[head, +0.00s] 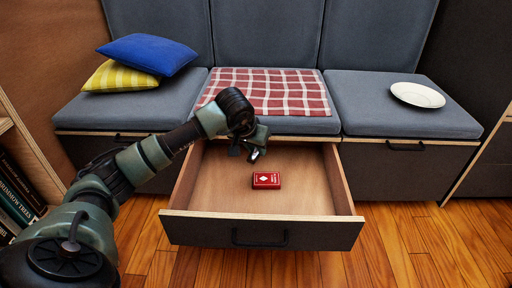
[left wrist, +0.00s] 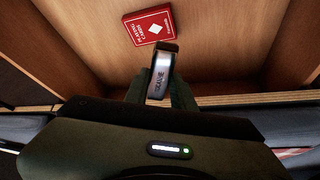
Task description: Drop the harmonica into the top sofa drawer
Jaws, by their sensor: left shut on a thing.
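The harmonica (left wrist: 161,74) is a small silver and dark bar with lettering. It stands out from between the fingers of my left gripper (left wrist: 160,92) in the left wrist view. In the head view my left gripper (head: 256,151) is shut and hangs over the rear part of the open drawer (head: 312,187). The drawer has a wooden inside and a dark front, and is pulled out under the middle sofa seat. It also shows below the harmonica in the left wrist view (left wrist: 225,45). My right gripper is in neither view.
A red box of playing cards (head: 267,180) lies in the drawer. Pillows (head: 150,54), a checked blanket (head: 275,92) and a white plate (head: 417,95) lie on the sofa. The drawer floor around the cards is bare. A bookshelf (head: 15,190) stands at the left edge.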

